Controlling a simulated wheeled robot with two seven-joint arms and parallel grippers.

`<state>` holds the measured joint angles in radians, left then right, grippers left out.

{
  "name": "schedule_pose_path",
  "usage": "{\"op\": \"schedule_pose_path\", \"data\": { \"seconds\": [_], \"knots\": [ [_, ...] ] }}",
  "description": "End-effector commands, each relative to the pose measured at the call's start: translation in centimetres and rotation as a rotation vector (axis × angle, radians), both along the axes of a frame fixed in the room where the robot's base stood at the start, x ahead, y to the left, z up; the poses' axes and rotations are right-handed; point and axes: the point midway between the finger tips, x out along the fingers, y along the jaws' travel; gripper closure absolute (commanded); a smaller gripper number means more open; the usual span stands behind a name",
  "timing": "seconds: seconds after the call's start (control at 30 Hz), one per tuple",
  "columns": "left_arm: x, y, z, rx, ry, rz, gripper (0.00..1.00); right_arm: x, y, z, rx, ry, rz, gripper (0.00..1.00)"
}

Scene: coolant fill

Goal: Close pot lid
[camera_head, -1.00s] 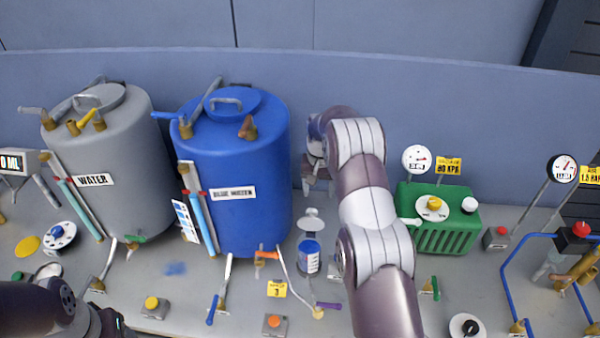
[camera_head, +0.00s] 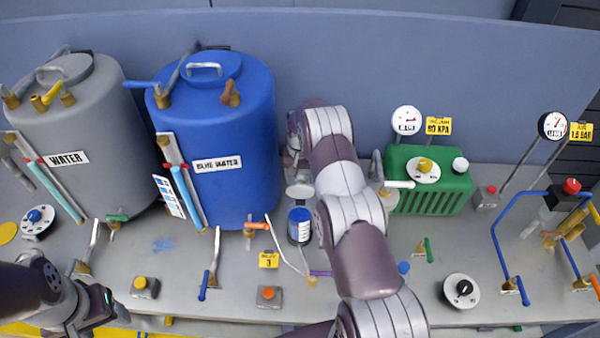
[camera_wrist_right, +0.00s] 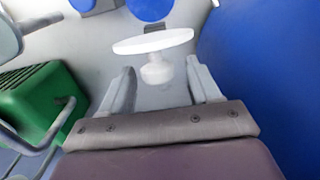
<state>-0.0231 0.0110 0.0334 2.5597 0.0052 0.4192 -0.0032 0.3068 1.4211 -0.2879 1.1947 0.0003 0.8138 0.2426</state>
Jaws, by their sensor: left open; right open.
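The pot (camera_head: 300,226) is a small container with a blue label, standing right of the blue tank. Its pale round lid (camera_head: 299,190) is raised at the pot's far side, off the opening. In the right wrist view the lid (camera_wrist_right: 153,42) is a thin white disc, with its knob (camera_wrist_right: 156,70) pointing towards my right gripper (camera_wrist_right: 160,68). That gripper is open, with a finger on either side of the knob; I cannot tell whether they touch it. In the head view my arm partly hides it behind the pot. My left gripper (camera_head: 104,306) is open and empty at the lower left.
The blue tank (camera_head: 225,130) stands close on the left of the pot, with the grey tank (camera_head: 75,135) beyond it. A green box (camera_head: 432,190) stands to the right.

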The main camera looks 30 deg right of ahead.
Motion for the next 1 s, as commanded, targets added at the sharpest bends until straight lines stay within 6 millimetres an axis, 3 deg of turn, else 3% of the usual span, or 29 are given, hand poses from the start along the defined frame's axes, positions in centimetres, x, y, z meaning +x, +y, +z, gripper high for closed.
{"op": "schedule_pose_path", "data": {
  "seconds": [0.2,0.27,0.4,1.0],
  "knots": [
    [-0.03,0.00,-0.02,0.000,0.000,0.000,0.39,0.01,-0.02,-0.08,-0.001,-0.001,0.000,0.38],
    [-0.03,0.00,-0.03,0.000,0.000,0.000,0.39,0.01,-0.02,-0.08,-0.001,-0.001,0.000,0.54],
    [-0.01,0.00,-0.03,0.000,0.000,0.000,0.39,0.00,-0.01,-0.08,0.000,0.000,0.000,1.00],
    [-0.02,0.00,-0.19,0.000,0.000,0.000,0.39,-0.05,-0.27,-0.08,-0.003,-0.005,0.000,1.00]
  ]
}}
